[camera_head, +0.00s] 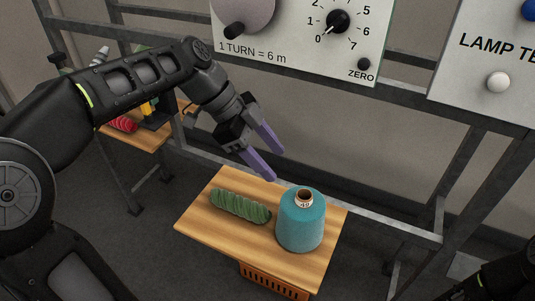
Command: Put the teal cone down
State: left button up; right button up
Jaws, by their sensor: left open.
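The teal cone (300,226) stands upright on the near wooden table (200,229), toward its right side. Its top shows a pale core with a printed number that looks like 40. My left gripper (271,162) is open with its two purple fingers apart. It is empty, above and behind the table, up and to the left of the cone and clear of it in the picture. Part of my right arm shows at the bottom right corner, but its gripper is not visible.
A green wound skein (240,206) lies left of the cone. An orange crate (272,281) is under the table. A panel with a dial (338,21) hangs behind on a grey frame, with a lamp panel (485,60) at right. Another wooden table (150,137) holds a red item (124,124).

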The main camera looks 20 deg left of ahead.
pick_arm(q)
jog(key=shift+a+r, duration=0.2)
jog(key=shift+r, duration=0.1)
dwell(0.6)
